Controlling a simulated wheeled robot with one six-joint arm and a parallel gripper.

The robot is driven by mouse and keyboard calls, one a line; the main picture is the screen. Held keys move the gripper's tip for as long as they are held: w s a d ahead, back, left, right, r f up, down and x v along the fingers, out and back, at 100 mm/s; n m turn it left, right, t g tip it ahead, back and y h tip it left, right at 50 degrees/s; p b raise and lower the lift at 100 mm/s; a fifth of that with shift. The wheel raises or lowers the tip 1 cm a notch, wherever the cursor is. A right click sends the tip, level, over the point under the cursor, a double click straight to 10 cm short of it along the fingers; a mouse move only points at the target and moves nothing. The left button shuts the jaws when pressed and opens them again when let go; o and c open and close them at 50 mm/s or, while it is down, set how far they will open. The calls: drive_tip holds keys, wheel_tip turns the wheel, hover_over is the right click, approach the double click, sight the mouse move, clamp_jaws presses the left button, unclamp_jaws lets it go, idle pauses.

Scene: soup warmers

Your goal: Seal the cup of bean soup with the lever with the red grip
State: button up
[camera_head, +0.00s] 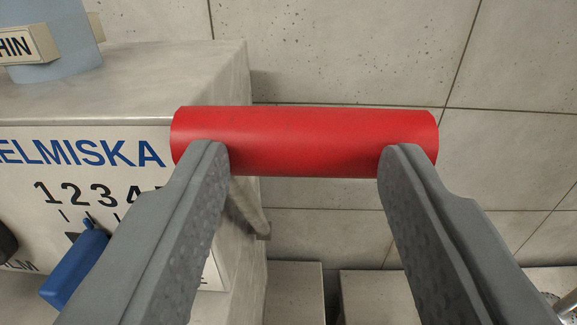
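The red grip (305,125) is a smooth cylinder lying level across the middle of the view. A metal rod (248,212) shows below its left part, beside the machine; I cannot tell how they join. My gripper (303,160) is open, its two grey fingers wide apart. The fingertips overlap the lower edge of the grip in the picture, one near each end. I cannot tell whether they touch it. No cup of bean soup can be made out in this view.
A pale machine (150,80) stands at the left, with blue lettering, numbers and a blue knob (78,262) on its front. A blue-grey object (60,30) with a label sits on top. Tiled wall (500,60) lies behind. Pale blocks (375,295) show at the bottom.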

drive_tip(key=shift+w+r, duration=0.25)
drive_tip(key=shift+r, duration=0.05)
drive_tip(key=shift+c, duration=0.7)
drive_tip(key=shift+s+d+f+t, duration=0.1)
drive_tip(key=shift+f+t, duration=0.2)
drive_tip(key=shift+f, duration=0.8)
drive_tip(key=shift+s+f+t, duration=0.15)
drive_tip(key=shift+f+t, duration=0.25)
clamp_jaws()
drive_tip(key=shift+s+f+t, duration=0.3)
drive_tip(key=shift+s, duration=0.1)
